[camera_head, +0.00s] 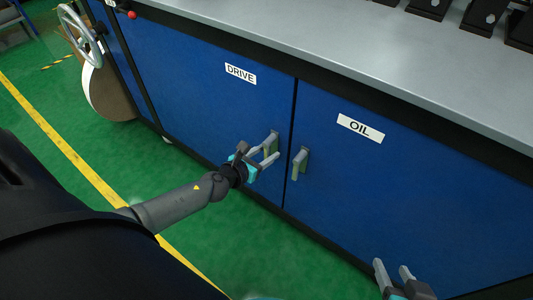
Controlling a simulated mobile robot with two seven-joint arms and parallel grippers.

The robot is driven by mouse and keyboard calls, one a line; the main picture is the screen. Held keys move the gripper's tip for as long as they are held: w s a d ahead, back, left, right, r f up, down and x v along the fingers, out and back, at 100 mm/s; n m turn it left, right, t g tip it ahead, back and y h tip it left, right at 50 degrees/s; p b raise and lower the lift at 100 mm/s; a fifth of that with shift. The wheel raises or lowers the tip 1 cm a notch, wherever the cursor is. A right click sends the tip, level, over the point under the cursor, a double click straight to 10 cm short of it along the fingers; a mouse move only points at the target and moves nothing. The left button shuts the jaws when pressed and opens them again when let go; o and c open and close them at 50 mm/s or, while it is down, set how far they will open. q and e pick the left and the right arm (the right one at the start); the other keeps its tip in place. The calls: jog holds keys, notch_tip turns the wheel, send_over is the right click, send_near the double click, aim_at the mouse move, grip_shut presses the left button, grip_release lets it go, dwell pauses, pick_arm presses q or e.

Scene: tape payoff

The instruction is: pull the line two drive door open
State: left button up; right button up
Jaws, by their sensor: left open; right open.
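The blue drive door (205,85) is closed and carries a white "DRIVE" label (240,73). Its grey upright handle (271,143) is near the door's right edge. My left gripper (272,155) is open at this handle, with its fingers close around or beside it; I cannot tell whether they touch it. My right gripper (391,272) is open and empty at the bottom of the view, in front of the oil door (400,190) and away from any handle.
The oil door has its own handle (299,163) just right of the seam, close to my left gripper. A grey worktop (350,50) overhangs the doors. A handwheel (80,30) and a brown roll (108,92) stand at the left. Green floor (110,150) is clear in front.

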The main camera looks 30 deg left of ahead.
pick_arm(q)
jog(key=shift+w+f, duration=0.1)
jog(key=shift+w, duration=0.15)
grip_shut()
dwell(0.3)
dwell(1.0)
